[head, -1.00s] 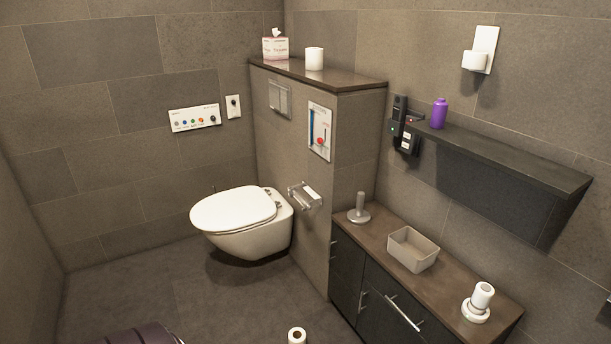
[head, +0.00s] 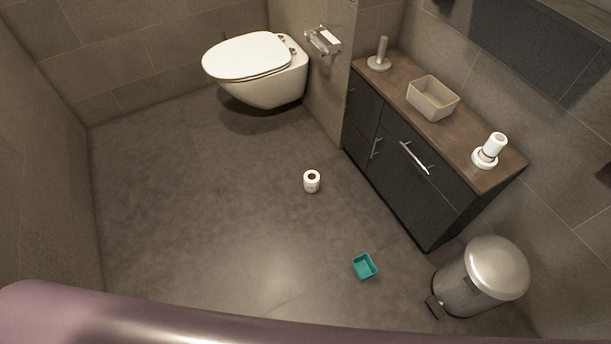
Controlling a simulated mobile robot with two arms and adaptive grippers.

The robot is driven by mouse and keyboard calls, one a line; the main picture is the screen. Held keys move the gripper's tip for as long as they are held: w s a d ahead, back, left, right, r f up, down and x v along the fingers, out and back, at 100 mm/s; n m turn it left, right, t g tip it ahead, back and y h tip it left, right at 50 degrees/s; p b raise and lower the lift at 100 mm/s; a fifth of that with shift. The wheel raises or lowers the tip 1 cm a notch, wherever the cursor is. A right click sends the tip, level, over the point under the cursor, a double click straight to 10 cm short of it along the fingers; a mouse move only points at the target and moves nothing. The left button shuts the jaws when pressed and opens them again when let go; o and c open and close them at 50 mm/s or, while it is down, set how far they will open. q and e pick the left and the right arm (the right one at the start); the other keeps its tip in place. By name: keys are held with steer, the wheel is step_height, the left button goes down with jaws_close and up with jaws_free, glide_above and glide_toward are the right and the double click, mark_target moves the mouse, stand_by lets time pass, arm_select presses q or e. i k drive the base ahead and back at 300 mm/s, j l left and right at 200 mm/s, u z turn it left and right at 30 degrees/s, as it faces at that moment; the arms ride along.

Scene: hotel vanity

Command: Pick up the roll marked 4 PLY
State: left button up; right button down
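A white toilet roll (head: 312,182) stands upright on the floor near the middle of the head view, its core facing up. There are small marks on its side, too small to read, so I cannot tell if it says 4 PLY. Another white roll (head: 496,144) sits tilted on a round white base (head: 484,159) at the right end of the cabinet top; no marking is readable on it. A roll or paper also shows in the wall holder (head: 323,40) beside the toilet. Neither of my grippers is in view.
A teal open box (head: 364,266) lies on the floor, with a metal pedal bin (head: 482,277) to its right. The dark cabinet (head: 400,175) carries a beige bin (head: 433,98) and a post on a round base (head: 379,56). The toilet (head: 262,75) is at the back. Floor at left is clear.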

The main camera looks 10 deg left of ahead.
mark_target(311, 181)
steer(key=u, duration=0.15)
steer(key=i+j+z, duration=0.5)
steer(key=i+j, duration=0.55)
steer(key=j, duration=0.15)
